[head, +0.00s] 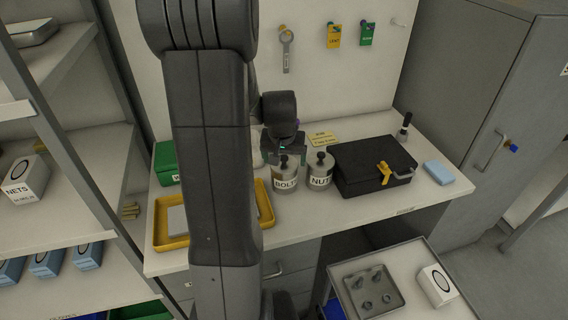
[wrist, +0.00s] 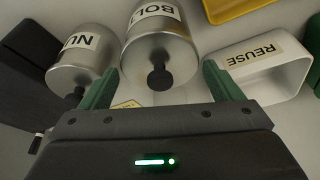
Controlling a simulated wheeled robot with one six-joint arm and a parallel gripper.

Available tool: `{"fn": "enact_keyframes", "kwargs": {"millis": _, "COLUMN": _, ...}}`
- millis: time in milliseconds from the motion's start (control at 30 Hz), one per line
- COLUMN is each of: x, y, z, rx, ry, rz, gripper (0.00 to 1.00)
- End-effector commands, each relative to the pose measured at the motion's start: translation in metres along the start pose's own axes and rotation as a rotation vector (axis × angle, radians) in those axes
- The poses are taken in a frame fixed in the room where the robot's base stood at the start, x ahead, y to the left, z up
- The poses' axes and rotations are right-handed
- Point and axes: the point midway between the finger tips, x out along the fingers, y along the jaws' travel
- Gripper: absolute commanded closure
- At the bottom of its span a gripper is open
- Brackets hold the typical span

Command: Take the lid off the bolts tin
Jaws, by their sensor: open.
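The bolts tin (head: 286,184) is a silver can with a white label, upright on the bench with its lid (wrist: 181,62) on. The lid has a dark round knob (wrist: 159,78). My gripper (head: 284,154) is at the top of the tin, overlapping it in the head view. In the wrist view my gripper (wrist: 160,79) is open, with one green finger on each side of the knob and gaps on both sides. The exact height of the fingers against the knob is hard to tell.
The nuts tin (head: 320,173) stands close to the right of the bolts tin. A black case (head: 365,165) is further right. A yellow tray (head: 264,203) lies to the left. A white box labelled REUSE (wrist: 258,82) stands on the other side, in the wrist view.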

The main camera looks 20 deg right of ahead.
Motion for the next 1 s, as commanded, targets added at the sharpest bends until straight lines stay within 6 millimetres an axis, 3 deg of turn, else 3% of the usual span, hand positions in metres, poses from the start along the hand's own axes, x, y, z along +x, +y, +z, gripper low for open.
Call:
{"fn": "enact_keyframes", "kwargs": {"millis": 33, "x": 0.0, "y": 0.0, "z": 0.0, "rx": 0.0, "ry": 0.0, "rz": 0.0, "gripper": 0.19}}
{"fn": "enact_keyframes", "kwargs": {"millis": 200, "x": 0.0, "y": 0.0, "z": 0.0, "rx": 0.0, "ry": 0.0, "rz": 0.0, "gripper": 0.47}}
{"fn": "enact_keyframes", "kwargs": {"millis": 600, "x": -0.006, "y": 0.0, "z": -0.003, "rx": 0.0, "ry": 0.003, "rz": 0.0, "gripper": 0.47}}
{"fn": "enact_keyframes", "kwargs": {"millis": 1000, "x": -0.076, "y": 0.0, "z": -0.024, "rx": 0.0, "ry": 0.005, "rz": -0.001, "gripper": 0.47}}
